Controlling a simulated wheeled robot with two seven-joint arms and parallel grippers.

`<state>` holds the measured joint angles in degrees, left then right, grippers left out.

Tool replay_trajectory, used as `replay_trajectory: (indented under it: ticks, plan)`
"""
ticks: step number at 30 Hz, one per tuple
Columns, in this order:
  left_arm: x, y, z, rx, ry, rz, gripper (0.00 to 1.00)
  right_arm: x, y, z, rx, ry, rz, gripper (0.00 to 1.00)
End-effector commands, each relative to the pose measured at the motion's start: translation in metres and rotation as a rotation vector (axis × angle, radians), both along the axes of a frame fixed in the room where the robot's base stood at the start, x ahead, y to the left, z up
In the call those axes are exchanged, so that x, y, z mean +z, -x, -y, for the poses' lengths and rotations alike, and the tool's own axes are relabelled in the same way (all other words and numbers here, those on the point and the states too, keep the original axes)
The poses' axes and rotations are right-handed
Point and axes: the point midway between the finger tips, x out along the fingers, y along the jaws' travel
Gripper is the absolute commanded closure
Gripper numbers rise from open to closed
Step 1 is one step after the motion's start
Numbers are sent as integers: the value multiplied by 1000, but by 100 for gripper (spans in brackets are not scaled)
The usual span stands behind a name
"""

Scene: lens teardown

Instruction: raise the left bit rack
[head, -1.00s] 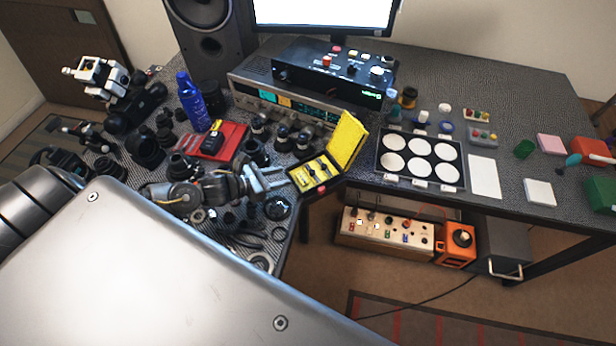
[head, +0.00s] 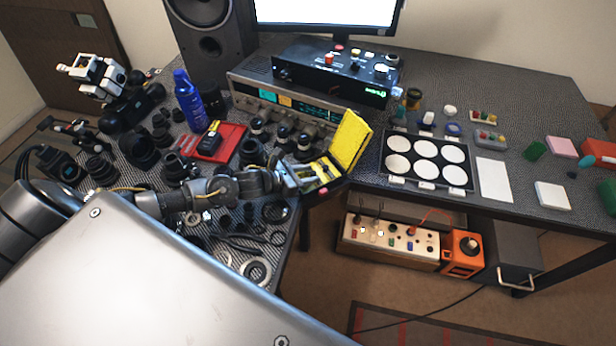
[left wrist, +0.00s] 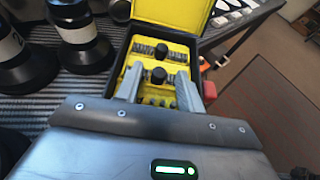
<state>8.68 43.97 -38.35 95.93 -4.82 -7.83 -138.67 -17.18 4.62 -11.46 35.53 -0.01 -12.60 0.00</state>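The black bit case (head: 341,181) stands open at the table's front edge, its yellow lid (head: 351,140) raised. In the left wrist view its yellow inside holds two racks of dark bits, each with a black knob: a near rack (left wrist: 159,76) and a farther rack (left wrist: 161,50). I cannot tell for sure which is the left rack. My left gripper (head: 308,178) is over the case. In the left wrist view its two fingers (left wrist: 160,76) are apart, on either side of the near knob, with gaps showing. My right gripper is not in view.
Dark lens parts (head: 277,212) and rings crowd the table left of the case. A red tray (head: 232,137), a blue bottle (head: 188,98) and grey instruments (head: 255,92) stand behind. A tray with white discs (head: 426,160) lies to the right. Open floor drops off before the case.

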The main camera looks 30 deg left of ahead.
Motion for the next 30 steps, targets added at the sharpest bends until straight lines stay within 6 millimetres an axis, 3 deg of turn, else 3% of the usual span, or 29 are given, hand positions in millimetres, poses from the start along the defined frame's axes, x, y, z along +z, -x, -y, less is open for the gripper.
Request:
replay_trajectory:
  ticks: [10, 19, 30]
  plan:
    - [-1, -3, 2, 0, 0, 0, 62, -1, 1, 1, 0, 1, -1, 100]
    - [-1, -3, 2, 0, 0, 0, 100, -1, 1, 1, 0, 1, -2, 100]
    - [6, -5, 2, 0, -28, -45, 100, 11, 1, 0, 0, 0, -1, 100]
